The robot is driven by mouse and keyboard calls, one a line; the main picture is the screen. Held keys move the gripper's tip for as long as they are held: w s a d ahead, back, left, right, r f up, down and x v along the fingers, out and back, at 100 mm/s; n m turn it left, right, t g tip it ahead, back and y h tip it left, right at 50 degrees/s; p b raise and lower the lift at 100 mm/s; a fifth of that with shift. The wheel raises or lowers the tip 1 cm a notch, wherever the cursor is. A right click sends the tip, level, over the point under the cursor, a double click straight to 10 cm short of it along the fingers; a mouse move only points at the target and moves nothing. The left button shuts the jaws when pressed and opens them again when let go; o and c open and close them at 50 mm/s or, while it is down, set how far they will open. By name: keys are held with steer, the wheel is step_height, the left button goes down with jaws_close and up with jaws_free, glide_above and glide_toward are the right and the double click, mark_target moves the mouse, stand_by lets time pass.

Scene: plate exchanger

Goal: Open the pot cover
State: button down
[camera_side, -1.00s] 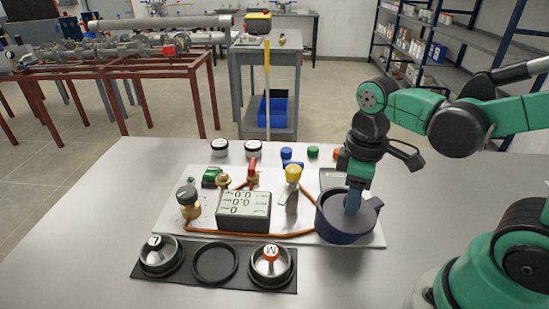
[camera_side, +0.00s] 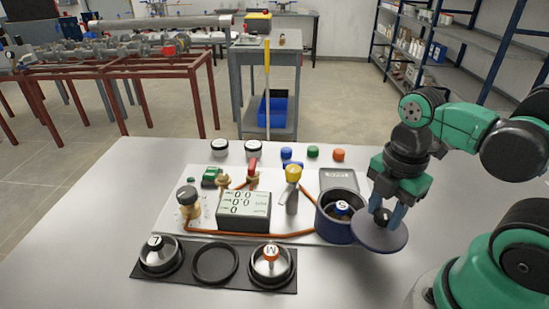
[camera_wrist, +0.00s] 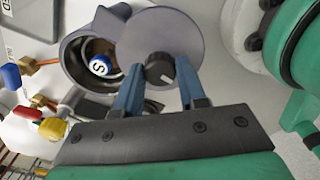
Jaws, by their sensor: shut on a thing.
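The dark blue pot (camera_side: 336,222) stands at the right end of the white board, its mouth open. Inside it sits a piece with a blue-and-white top marked S (camera_side: 342,208); it also shows in the wrist view (camera_wrist: 101,64). The round grey-blue cover (camera_side: 380,240) is beside the pot on its right.
A display box (camera_side: 244,210), a yellow-topped valve (camera_side: 293,174) and an orange pipe (camera_side: 285,234) are left of the pot. In front is a black tray (camera_side: 215,276) with pieces L and M and an empty middle ring. The table to the right front is clear.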

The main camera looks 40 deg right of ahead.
steer(key=n, duration=0.1)
steer(key=s+d+n, duration=0.1)
steer(key=n, duration=0.1)
steer(key=shift+s+d, duration=0.15)
steer(key=shift+d, duration=0.05)
steer(key=shift+s+d+n, duration=0.2)
steer(key=shift+d+n, duration=0.2)
steer(key=shift+n, duration=0.6)
steer(key=shift+s+d+n, duration=0.15)
steer(key=shift+d+n, duration=0.2)
steer(key=shift+n, duration=0.65)
steer(key=shift+c, duration=2.4)
jaws_free()
steer(key=shift+r, duration=0.1)
steer(key=shift+r, duration=2.7)
